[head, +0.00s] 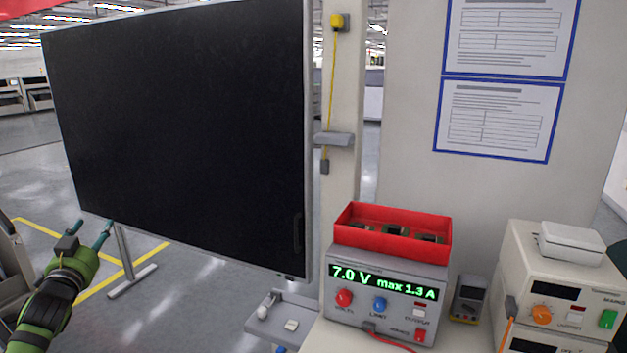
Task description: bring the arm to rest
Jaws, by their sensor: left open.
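My left gripper (92,234) shows at the lower left, with a green and black body and two teal fingers. Its fingers are spread apart with nothing between them, so it is open and empty. It is in front of the lower left corner of a large black panel (185,130), with the floor behind it. I cannot tell the distance between them. My right gripper is not in view.
A power supply (386,305) reading 7.0 V stands at lower right with a red bin (392,240) on top. A multimeter (467,298) and beige instruments (560,295) are beside it. Open floor (200,290) lies below the panel.

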